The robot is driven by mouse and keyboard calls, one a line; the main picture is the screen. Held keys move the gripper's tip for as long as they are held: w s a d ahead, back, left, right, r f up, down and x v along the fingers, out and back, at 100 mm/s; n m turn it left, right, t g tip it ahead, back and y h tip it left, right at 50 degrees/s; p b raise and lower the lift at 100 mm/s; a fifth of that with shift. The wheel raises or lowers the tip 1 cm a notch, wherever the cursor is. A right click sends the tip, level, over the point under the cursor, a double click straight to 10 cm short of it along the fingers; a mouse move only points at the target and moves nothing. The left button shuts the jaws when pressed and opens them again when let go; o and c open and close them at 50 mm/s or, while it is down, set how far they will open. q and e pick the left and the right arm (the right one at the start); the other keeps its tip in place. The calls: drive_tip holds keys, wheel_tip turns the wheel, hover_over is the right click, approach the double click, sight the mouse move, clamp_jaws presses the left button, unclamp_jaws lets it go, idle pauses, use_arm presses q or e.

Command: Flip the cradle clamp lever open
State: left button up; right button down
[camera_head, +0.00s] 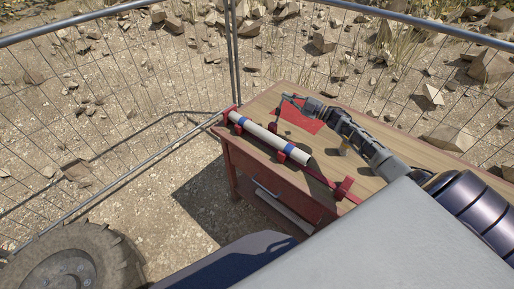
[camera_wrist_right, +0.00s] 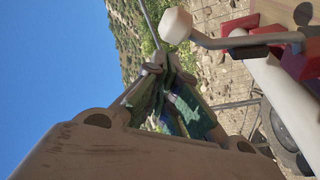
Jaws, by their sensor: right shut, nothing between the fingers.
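A cream tube (camera_head: 262,135) with blue bands lies in a red cradle (camera_head: 234,116) along the near edge of the table. In the right wrist view the clamp lever shows as a grey rod (camera_wrist_right: 235,42) with a pale knob (camera_wrist_right: 176,25), beside a red cradle part (camera_wrist_right: 252,24) and the white tube (camera_wrist_right: 288,105). My right gripper (camera_head: 284,99) is above the table, past the tube's far side. Its fingertips (camera_wrist_right: 158,63) are together and empty, close to the knob in the picture; I cannot tell whether they touch it. My left gripper is out of view.
A red sheet (camera_head: 302,119) lies on the wooden tabletop (camera_head: 368,181) under my right arm. Another red bracket (camera_head: 343,187) stands at the right end of the near edge. A wire fence (camera_head: 120,57) runs behind the table, and a large tyre (camera_head: 78,262) is at lower left.

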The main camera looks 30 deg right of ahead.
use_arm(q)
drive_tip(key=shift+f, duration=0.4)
use_arm(e)
drive_tip(key=shift+w+d+f+m, duration=0.2)
drive_tip(key=shift+d+m, duration=0.4)
drive_tip(key=shift+d, duration=0.05)
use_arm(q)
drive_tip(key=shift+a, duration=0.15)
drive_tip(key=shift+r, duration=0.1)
